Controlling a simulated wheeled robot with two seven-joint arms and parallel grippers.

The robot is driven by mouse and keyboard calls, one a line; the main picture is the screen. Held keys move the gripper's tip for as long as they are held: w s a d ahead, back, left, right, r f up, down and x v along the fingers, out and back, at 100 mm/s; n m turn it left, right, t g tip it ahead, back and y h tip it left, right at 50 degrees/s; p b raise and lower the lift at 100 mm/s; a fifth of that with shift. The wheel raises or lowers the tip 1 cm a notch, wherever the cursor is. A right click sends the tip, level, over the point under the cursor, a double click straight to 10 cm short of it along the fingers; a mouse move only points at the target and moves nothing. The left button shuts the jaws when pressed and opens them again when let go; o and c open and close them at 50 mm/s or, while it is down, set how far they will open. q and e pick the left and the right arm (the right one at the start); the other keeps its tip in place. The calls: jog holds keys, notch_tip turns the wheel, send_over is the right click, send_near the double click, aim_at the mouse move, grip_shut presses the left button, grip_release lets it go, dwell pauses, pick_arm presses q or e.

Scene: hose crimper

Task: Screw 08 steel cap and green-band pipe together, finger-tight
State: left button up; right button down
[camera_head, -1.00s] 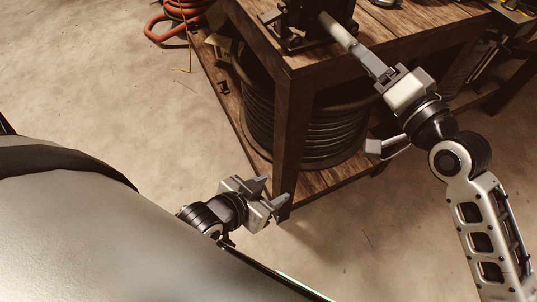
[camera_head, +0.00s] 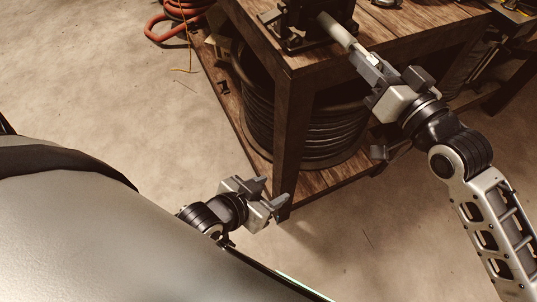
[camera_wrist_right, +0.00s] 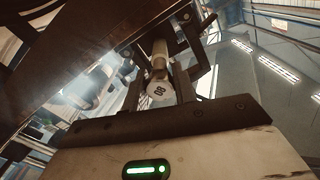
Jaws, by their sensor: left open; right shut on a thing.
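The pale pipe (camera_head: 336,30) sticks out of the dark device on the workbench, sloping down toward my right gripper (camera_head: 368,62). No green band can be made out on it. In the right wrist view the steel cap (camera_wrist_right: 158,90), marked 08, sits at the near end of the pipe (camera_wrist_right: 160,53), in line with it. My right gripper is shut on the cap, one finger on each side. How far the cap sits on the thread cannot be seen. My left gripper (camera_head: 270,198) is open and empty, low beside the bench's front leg.
The dark device (camera_head: 290,27) stands on the wooden workbench (camera_head: 400,38) at its front corner. A coil of black hose (camera_head: 320,135) lies on the lower shelf. An orange hose (camera_head: 160,27) lies on the floor at the back left. The floor left of the bench is mostly clear.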

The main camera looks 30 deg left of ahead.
jog(key=m, duration=0.6)
jog(key=shift+a, duration=0.1)
jog(key=m, duration=0.4)
jog(key=c, duration=1.4)
grip_release()
jog(key=m, duration=0.2)
jog(key=shift+m, duration=0.3)
jog(key=o, duration=0.4)
jog(key=shift+c, duration=0.2)
jog(key=b+v, duration=0.3)
jog(key=v, duration=1.3)
